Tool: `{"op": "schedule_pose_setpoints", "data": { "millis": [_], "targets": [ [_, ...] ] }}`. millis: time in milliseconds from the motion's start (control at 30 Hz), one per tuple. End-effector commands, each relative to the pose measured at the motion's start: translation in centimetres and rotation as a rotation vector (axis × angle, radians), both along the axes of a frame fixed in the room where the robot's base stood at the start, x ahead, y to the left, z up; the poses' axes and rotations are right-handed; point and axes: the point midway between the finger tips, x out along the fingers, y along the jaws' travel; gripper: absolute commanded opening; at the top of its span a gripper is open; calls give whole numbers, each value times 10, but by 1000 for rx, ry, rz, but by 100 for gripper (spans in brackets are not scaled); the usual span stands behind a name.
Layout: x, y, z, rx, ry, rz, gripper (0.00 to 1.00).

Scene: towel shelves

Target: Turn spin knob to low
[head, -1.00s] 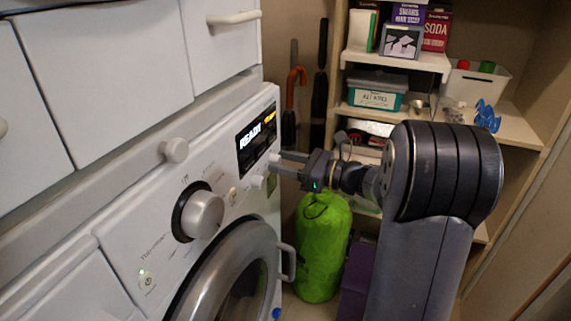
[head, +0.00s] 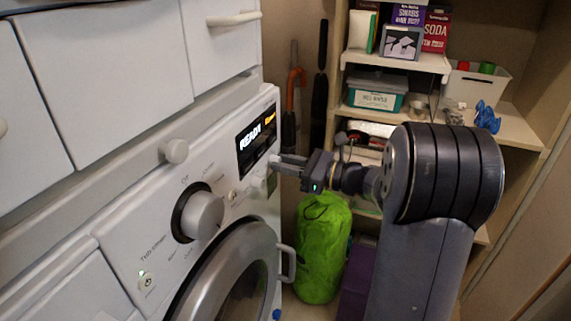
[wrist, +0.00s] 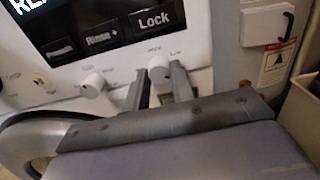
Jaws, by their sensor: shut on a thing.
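A small white knob (wrist: 159,74) on the washing machine's front panel sits between the fingers of my gripper (wrist: 158,80) in the wrist view. The fingers are shut on its sides. A label beginning with "Lo" seems to stand above it on the right; the smaller label to its left is hard to read. A second small white knob (wrist: 93,84) stands to the left, outside the fingers. In the head view my gripper (head: 274,164) reaches the panel's right end, just below the display, and the fingers hide the held knob there.
The display (head: 256,138) reads READY. A large round dial (head: 202,215) and the grey door (head: 232,280) lie left of and below my gripper. A green bag (head: 322,250) stands below my arm. Shelves (head: 515,130) with boxes and a white bin fill the right.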

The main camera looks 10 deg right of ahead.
Motion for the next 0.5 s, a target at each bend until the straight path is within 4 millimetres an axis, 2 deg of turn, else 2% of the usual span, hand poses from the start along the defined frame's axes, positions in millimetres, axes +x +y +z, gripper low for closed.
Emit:
{"op": "schedule_pose_setpoints", "data": {
  "millis": [267,500],
  "targets": [
    [0,0,-2,-94,-129,0,1],
    [1,0,-3,-224,-308,0,1]
  ]
}}
